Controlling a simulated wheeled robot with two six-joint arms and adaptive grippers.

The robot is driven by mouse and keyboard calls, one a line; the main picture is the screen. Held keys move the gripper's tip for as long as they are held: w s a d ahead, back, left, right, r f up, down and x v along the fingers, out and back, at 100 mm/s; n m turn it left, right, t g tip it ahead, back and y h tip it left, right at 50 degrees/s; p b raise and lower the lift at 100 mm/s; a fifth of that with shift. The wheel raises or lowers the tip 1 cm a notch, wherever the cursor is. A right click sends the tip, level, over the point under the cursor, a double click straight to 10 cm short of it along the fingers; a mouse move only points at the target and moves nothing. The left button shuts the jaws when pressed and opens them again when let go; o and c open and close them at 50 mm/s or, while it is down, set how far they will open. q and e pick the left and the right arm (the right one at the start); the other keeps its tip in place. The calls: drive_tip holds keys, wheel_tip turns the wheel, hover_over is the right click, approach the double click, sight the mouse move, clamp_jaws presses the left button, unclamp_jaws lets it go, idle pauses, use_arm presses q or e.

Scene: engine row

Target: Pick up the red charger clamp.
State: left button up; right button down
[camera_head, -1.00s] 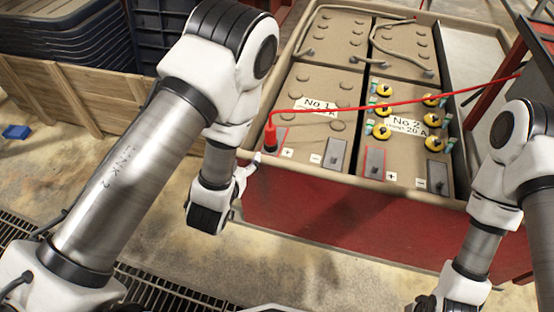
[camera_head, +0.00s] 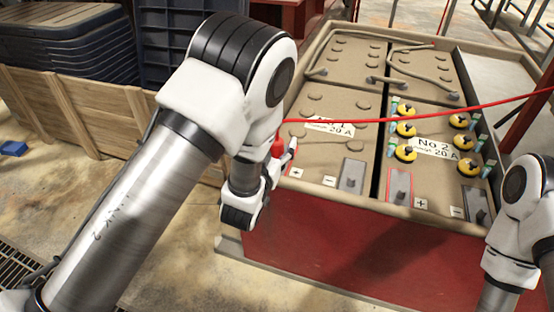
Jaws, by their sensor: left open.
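The red charger clamp (camera_head: 277,147) is partly visible at the front left corner of battery No 1 (camera_head: 310,105), with a red cable (camera_head: 400,113) running off to the right. My arm hides its lower part and the terminal under it. My left gripper (camera_head: 288,158) is open, and a light finger shows right beside the clamp. I cannot tell whether it touches the clamp or whether the clamp lies between the fingers. My right gripper is out of view; only my right arm shows at the right edge.
The batteries sit in a red case (camera_head: 330,245) with a tan rim. Battery No 2 (camera_head: 425,185) has several yellow caps and bare terminals. A wooden crate (camera_head: 85,115) with dark bins (camera_head: 65,50) stands at the left. A small blue object (camera_head: 13,148) lies on the floor.

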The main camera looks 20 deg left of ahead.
use_arm(q)
clamp_jaws()
